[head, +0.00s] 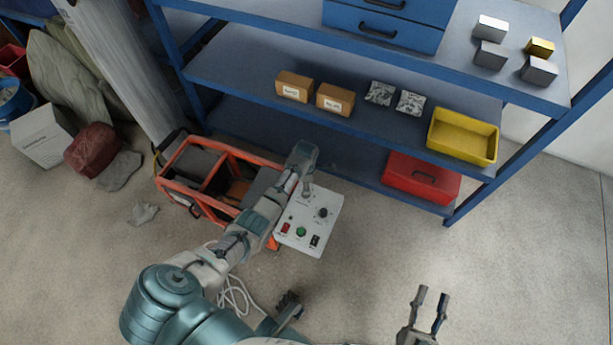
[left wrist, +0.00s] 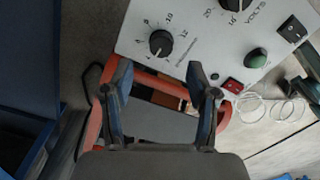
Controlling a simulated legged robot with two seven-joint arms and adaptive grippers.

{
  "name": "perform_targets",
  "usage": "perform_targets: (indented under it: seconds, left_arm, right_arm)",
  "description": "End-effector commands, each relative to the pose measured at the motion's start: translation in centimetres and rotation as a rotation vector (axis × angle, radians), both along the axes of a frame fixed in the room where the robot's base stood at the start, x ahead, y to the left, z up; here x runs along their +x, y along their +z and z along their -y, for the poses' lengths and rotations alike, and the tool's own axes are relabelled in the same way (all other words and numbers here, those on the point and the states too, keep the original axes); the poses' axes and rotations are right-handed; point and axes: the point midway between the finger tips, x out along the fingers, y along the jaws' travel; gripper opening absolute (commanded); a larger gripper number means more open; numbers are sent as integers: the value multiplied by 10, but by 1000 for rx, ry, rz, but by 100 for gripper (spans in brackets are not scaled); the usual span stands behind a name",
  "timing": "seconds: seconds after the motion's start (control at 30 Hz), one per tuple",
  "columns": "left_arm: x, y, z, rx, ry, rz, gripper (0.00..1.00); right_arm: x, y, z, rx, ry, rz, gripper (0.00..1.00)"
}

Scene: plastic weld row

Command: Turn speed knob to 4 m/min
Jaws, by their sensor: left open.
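The white control panel (head: 318,228) stands beside an orange-framed machine. In the left wrist view the black speed knob (left wrist: 161,43) is at upper left of the panel, in a printed scale with 8, 10 and 12 readable. Its exact setting is too small to tell. My left gripper (left wrist: 157,72) is open, its two fingers apart just below the knob in that view, with nothing between them. In the head view my left gripper (head: 305,188) covers the speed knob. My right gripper (head: 430,298) is open and empty above the floor at lower right.
The panel also bears a volts knob (head: 323,212), green button (head: 301,231), red switch (head: 286,227) and black switch (head: 314,240). The orange frame (head: 205,207) is at left. A blue shelf (head: 350,125) holds boxes and a yellow bin (head: 462,136). Floor at right is clear.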

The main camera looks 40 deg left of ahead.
Motion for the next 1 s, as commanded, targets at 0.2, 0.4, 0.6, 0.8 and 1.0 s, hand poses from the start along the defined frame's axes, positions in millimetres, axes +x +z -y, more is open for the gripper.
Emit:
perform_targets:
  seconds: [0.2, 0.4, 0.6, 0.8, 1.0]
  left_arm:
    - [2, 38, 0, 0, 0, 3, 59]
    - [2, 50, 0, 0, 0, 1, 59]
    - [2, 50, 0, 0, 0, 1, 59]
    - [-3, 33, 13, -71, -34, 51, 59]
    - [-27, -13, 75, -401, -86, 376, 59]
  right_arm:
    - [0, 0, 0, 0, 0, 0, 40]
    - [0, 0, 0, 0, 0, 0, 40]
    - [0, 0, 0, 1, 0, -1, 40]
    - [3, -2, 0, -3, 0, -13, 40]
    - [2, -12, 1, -32, 0, -101, 40]
